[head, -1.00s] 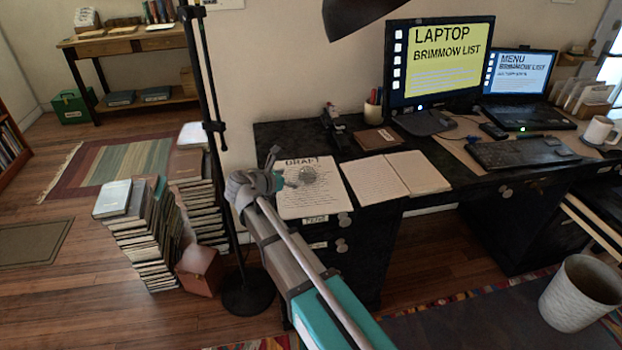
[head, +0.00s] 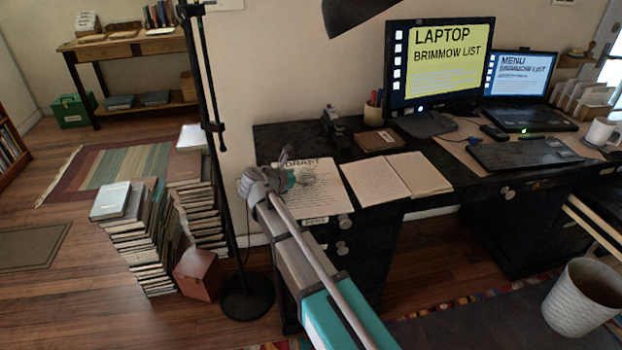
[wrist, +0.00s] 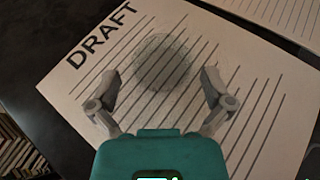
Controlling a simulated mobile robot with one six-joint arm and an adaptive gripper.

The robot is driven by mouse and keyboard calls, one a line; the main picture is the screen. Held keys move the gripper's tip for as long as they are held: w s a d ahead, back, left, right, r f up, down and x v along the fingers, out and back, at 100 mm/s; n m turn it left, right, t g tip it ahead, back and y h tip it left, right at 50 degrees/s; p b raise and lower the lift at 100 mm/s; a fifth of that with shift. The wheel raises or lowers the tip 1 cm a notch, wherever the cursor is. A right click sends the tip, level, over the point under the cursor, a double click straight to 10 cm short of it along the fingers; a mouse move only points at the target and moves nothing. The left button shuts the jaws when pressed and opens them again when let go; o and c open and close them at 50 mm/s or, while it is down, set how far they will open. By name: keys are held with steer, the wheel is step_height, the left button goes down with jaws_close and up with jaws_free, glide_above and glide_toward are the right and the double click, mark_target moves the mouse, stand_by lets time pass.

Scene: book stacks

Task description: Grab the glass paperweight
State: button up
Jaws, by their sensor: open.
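The glass paperweight (wrist: 162,63) is a clear, round, low dome on the lined sheet headed DRAFT (wrist: 225,50) in the wrist view. In the head view the paperweight (head: 306,179) shows just right of my gripper (head: 288,177), partly behind it. The sheet lies on the left end of the black desk (head: 362,142). In the wrist view my gripper (wrist: 158,92) is open, one finger on each side below the paperweight, with nothing between the fingertips. I cannot tell how high the fingertips are above the paper.
An open notebook (head: 397,177) lies right of the sheet. A black floor lamp pole (head: 216,150) stands close left of my arm. Book stacks (head: 150,235) rise from the floor at left. A monitor (head: 440,62) and laptop (head: 518,88) stand further right on the desk.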

steer(key=shift+x, duration=1.1)
steer(key=shift+c, duration=0.3)
steer(key=c, duration=1.1)
